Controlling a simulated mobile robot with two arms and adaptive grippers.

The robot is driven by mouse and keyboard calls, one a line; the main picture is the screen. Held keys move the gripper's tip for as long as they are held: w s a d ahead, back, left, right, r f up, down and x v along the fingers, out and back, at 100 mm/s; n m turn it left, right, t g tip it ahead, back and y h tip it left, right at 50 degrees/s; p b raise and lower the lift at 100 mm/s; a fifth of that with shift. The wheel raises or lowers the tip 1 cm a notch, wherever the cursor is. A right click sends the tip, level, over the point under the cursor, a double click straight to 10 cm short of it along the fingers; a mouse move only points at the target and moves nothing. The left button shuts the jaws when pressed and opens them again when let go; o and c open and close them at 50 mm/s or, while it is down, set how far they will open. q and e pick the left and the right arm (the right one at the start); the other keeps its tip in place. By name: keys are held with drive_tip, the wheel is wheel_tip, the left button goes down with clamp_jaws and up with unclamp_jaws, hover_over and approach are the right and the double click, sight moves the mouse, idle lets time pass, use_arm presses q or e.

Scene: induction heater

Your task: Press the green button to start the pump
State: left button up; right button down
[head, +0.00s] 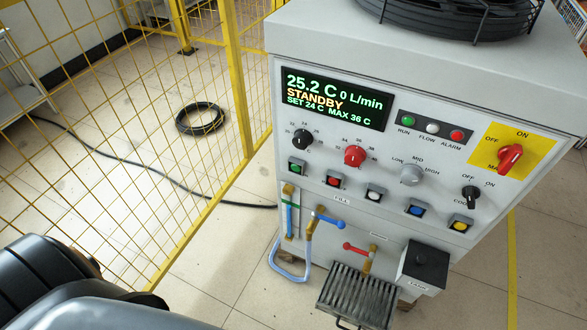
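The display (334,99) above reads 25.2 C, 0 L/min, STANDBY, SET 24 C, MAX 36 C. Neither gripper shows; only dark parts of my own body are at the lower left. Nothing covers the green button.
Knobs, including a red one (355,156) and a red main switch (509,158), stick out from the panel. Blue-handled (328,221) and red-handled (357,249) valves project below, above a grated tray (357,296). A yellow mesh fence (238,80) stands left of the cabinet.

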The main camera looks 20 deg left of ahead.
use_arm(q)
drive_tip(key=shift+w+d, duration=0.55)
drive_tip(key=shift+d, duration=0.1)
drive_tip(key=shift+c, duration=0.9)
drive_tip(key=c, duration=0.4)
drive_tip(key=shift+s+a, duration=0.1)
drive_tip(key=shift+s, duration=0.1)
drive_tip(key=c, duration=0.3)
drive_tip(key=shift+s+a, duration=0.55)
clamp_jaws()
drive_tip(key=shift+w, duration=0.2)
